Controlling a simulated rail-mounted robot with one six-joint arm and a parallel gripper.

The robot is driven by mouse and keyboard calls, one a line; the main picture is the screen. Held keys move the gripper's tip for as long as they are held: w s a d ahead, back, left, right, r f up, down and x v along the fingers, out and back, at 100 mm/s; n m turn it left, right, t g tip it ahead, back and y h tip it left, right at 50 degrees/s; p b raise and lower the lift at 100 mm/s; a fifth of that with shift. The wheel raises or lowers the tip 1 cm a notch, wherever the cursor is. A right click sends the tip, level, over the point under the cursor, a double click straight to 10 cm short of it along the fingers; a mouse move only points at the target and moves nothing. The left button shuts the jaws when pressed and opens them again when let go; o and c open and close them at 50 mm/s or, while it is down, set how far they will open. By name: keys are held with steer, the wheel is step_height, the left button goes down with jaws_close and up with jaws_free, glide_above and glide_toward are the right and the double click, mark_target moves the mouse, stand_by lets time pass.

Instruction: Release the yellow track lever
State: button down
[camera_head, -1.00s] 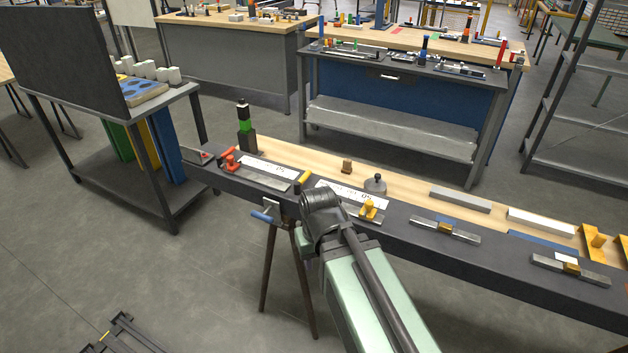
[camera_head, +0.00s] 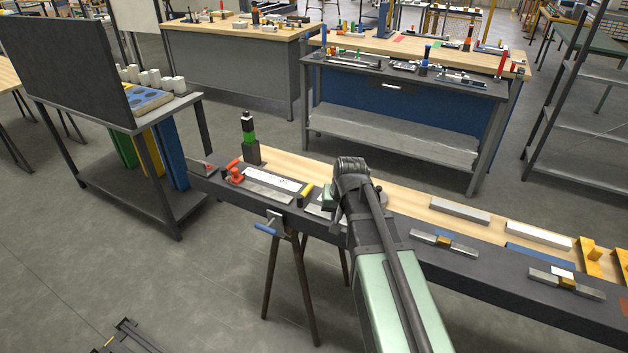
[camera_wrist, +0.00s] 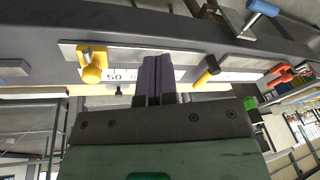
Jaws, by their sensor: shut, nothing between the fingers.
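In the wrist view, a yellow lever (camera_wrist: 93,66) sits on a flat metal track (camera_wrist: 130,58) fixed to the dark bench edge, beside a white scale strip (camera_wrist: 190,75). A second yellow handle with a black end (camera_wrist: 207,70) is to the right; it also shows in the head view (camera_head: 305,194). My gripper (camera_wrist: 156,62) is shut and empty. Its dark fingers overlap the track in the picture, between the two yellow parts and apart from both. In the head view my arm hides the track lever and the fingertips.
Along the bench, an orange-red clamp (camera_head: 235,174) and a green-black stack (camera_head: 249,138) stand at left. Grey bars (camera_head: 459,210) and a small slide with a yellow block (camera_head: 443,240) lie to the right. A blue-handled vise part (camera_head: 266,229) hangs at the front edge.

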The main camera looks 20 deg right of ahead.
mark_target(306, 194)
steer(key=w+d+r+m+t, duration=0.1)
steer(key=w+m+t, duration=0.1)
steer(key=w, duration=0.3)
steer(key=w+d+r+m+t, duration=0.2)
steer(key=w, duration=0.4)
steer(key=shift+d+r, duration=0.15)
steer(key=shift+d, duration=0.15)
steer(key=b+x, duration=0.8)
steer(key=x, duration=0.1)
steer(key=shift+f, duration=0.45)
steer(key=w+a, duration=0.1)
steer(key=w+a+b, duration=0.1)
steer(key=w, duration=0.1)
steer(key=shift+a+f, duration=0.15)
steer(key=shift+f, duration=0.25)
steer(key=shift+w+a, duration=0.15)
steer(key=shift+a, duration=0.1)
